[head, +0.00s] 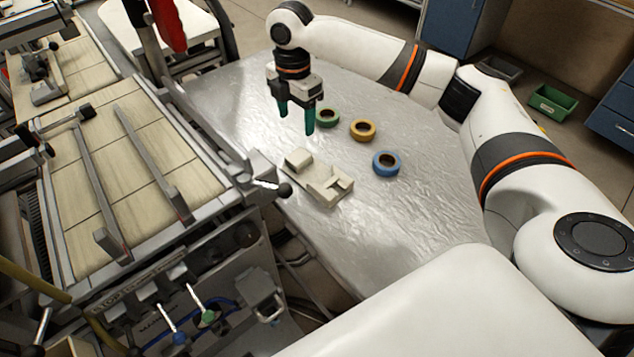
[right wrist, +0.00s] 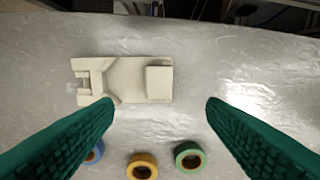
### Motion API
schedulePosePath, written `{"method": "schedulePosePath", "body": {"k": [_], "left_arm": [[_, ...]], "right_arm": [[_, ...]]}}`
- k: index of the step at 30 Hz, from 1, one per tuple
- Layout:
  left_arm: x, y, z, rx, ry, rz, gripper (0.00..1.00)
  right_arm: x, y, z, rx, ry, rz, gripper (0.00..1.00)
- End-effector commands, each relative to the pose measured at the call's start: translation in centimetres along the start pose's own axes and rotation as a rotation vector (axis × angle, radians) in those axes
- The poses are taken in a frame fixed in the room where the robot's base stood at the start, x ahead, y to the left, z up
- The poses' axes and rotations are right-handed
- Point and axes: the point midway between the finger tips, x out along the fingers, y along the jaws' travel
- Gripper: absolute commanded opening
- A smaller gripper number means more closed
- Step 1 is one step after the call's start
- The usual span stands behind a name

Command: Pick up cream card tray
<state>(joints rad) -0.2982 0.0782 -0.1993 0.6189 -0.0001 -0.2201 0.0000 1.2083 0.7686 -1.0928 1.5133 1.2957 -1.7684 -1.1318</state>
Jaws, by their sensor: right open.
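The cream card tray (head: 317,180) lies flat on the silvery table, with a raised block at one end and a notched part at the other. In the right wrist view the cream tray (right wrist: 125,77) lies ahead of the fingers, left of centre. My right gripper (head: 296,118) has green fingers pointing down and is open and empty. It hovers above the table, beyond the tray in the head view. In the right wrist view its fingers (right wrist: 160,110) are wide apart. My left gripper does not show.
A green tape reel (head: 327,117), a yellow reel (head: 363,130) and a blue reel (head: 386,164) lie on the table (head: 420,215) right of the tray. A machine with a tiled bed (head: 130,190) stands at the left. The table's front part is clear.

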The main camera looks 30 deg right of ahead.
Motion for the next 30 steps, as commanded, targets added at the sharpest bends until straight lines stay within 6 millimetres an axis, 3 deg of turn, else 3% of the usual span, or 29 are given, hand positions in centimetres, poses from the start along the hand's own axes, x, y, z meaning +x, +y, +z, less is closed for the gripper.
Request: {"method": "schedulePosePath", "body": {"k": [9,17,25,30], "left_arm": [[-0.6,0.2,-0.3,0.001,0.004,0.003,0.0],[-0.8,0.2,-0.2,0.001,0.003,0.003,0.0],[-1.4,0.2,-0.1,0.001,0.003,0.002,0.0],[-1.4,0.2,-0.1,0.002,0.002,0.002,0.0]], "right_arm": [[5.1,0.1,0.0,0.0,0.0,0.003,0.66],[7.2,0.1,0.0,0.0,0.0,0.001,0.66],[11.0,0.3,0.1,0.001,0.001,0.003,0.66],[11.7,0.2,0.1,0.0,0.001,0.0,0.66]]}}
